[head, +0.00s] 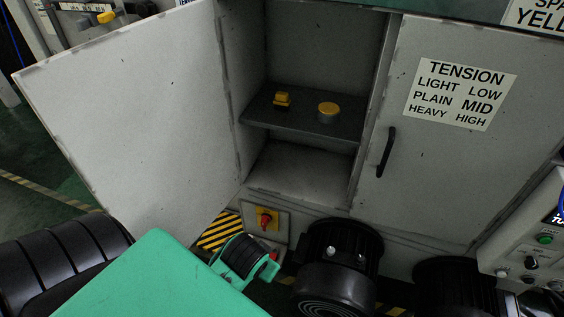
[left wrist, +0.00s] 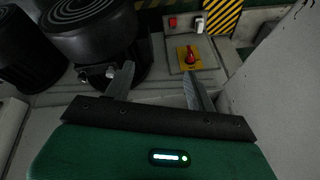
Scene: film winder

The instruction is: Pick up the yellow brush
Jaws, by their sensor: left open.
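The yellow brush (head: 282,98) sits on the dark shelf (head: 300,128) inside the open cabinet in the head view. It has a yellow top over a dark lower part. My left gripper (left wrist: 158,70) shows in the left wrist view, with its two grey fingers spread apart and nothing between them. Its fingers are not clearly visible in the head view. It is away from the brush, over the area of the red rotary switch and motor. The brush is not in the left wrist view. My right gripper is in neither view.
A round tin with a yellow lid (head: 328,109) stands right of the brush. The left cabinet door (head: 140,105) is swung open; the right door (head: 445,130) is shut. Black motors (head: 338,262) and a red switch (head: 265,220) sit below. The shelf's front is clear.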

